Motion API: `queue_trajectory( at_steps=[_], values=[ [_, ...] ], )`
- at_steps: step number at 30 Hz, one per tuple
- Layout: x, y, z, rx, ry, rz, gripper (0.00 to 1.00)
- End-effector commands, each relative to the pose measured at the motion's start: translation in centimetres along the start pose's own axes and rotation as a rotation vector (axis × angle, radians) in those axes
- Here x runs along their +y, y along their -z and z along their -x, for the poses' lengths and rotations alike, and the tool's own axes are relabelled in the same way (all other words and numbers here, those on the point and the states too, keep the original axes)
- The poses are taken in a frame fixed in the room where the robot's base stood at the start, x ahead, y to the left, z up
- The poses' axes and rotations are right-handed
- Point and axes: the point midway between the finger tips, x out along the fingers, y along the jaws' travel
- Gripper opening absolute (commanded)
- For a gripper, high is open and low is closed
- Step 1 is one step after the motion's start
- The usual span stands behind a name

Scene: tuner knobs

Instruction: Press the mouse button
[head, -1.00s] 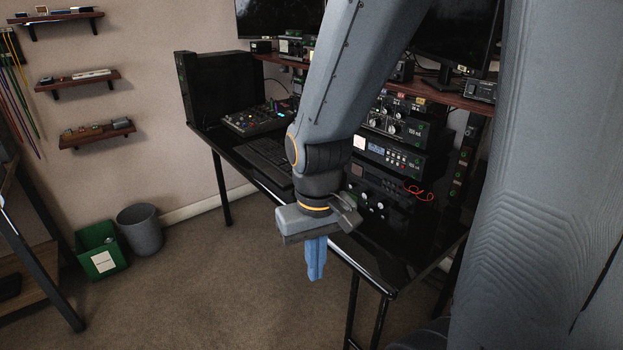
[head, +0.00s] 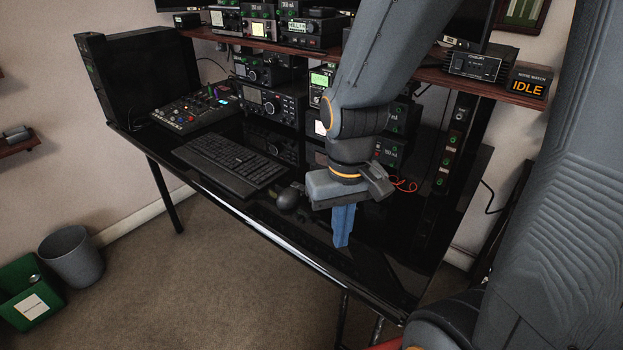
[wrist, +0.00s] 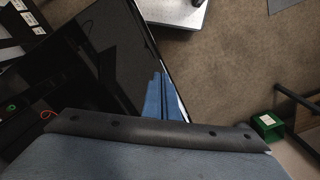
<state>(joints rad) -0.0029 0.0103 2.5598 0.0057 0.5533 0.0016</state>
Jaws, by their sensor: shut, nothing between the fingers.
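The mouse (head: 287,199) is a small dark rounded shape on the glossy black desk, right of the keyboard, in the head view. Its buttons are too small to tell apart. My gripper (head: 342,240) points down with its blue fingers together and nothing between them. In the head view it appears to the right of the mouse and nearer the desk's front edge, apart from it. In the wrist view the blue fingers (wrist: 160,98) show against the desk edge, and I cannot make out the mouse there.
The black desk (head: 215,190) carries a keyboard (head: 230,163), a mixer (head: 194,108) and stacked radio units (head: 268,103). A shelf above holds a display reading IDLE (head: 527,87). A green bin (head: 27,290) and a grey bin (head: 72,256) stand on the floor at left.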

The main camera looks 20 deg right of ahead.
Motion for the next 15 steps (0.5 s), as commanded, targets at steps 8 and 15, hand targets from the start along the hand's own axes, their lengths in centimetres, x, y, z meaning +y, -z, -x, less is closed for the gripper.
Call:
queue_trajectory(
  at_steps=[8, 15],
  values=[
    [0.0, 0.0, 0.0, 0.001, 0.0, 0.003, 0.0],
    [1.0, 3.3, 0.1, 0.069, -0.025, 0.222, 0.0]
  ],
)
